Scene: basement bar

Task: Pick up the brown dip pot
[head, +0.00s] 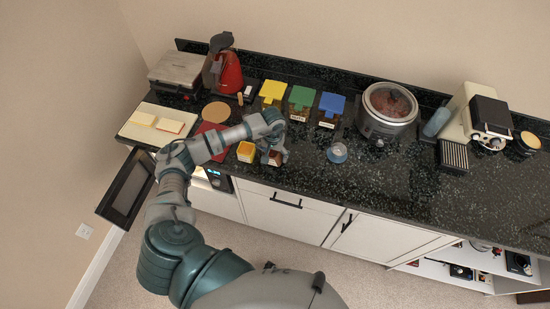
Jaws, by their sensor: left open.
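The brown dip pot (275,159) stands near the front edge of the dark counter, left of the middle of the head view. It is small and partly hidden by my left gripper (274,154). My left arm reaches in from the lower left, and its gripper points down over the pot with its fingers open. The fingers appear to be at either side of the pot; I cannot tell whether they touch it. My right gripper is not in view.
Yellow (272,91), green (301,97) and blue (332,104) lidded containers stand behind. A slow cooker (387,113) is farther right. The counter (400,173) is clear at front right.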

